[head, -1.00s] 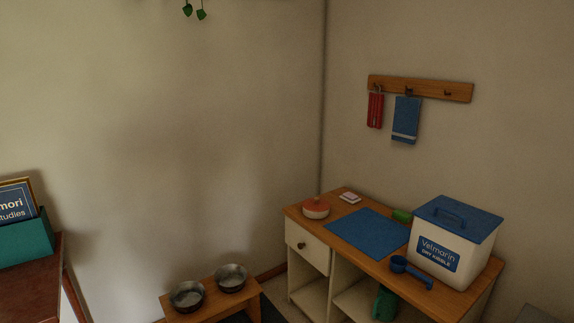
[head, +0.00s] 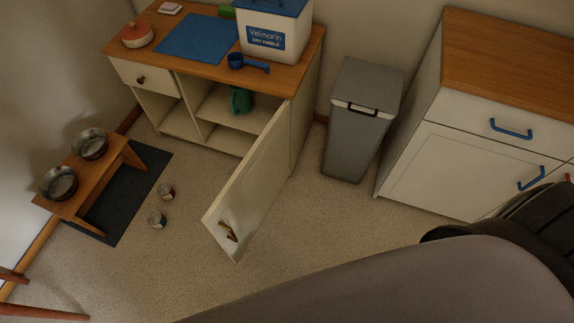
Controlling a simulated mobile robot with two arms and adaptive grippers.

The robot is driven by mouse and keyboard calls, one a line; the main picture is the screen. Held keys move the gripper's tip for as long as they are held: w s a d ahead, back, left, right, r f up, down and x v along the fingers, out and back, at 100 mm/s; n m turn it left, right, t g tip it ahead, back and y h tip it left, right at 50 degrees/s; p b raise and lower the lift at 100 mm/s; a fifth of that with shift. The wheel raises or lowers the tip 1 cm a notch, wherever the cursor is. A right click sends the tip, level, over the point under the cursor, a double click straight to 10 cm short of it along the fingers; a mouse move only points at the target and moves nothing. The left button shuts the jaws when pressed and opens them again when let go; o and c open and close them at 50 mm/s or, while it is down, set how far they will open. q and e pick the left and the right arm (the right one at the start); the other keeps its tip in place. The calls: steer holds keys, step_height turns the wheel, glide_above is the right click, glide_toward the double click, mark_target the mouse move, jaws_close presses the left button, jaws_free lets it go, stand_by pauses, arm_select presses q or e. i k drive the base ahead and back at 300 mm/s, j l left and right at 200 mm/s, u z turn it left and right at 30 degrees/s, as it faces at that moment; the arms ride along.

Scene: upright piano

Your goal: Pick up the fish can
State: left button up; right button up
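Neither of my grippers shows. A large grey-brown part of my arm with a dark joint crosses the lower right of the view, well apart from the cans.
A grey bin (head: 361,120) and white cabinet (head: 468,160) stand further right.

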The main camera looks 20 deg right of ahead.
mark_target(155, 218)
steer(key=z, duration=0.35)
steer(key=u, duration=1.3)
steer(key=i+j, duration=0.1)
steer(key=j, duration=0.3)
steer(key=i+j, duration=0.1)
steer(key=j, duration=0.3)
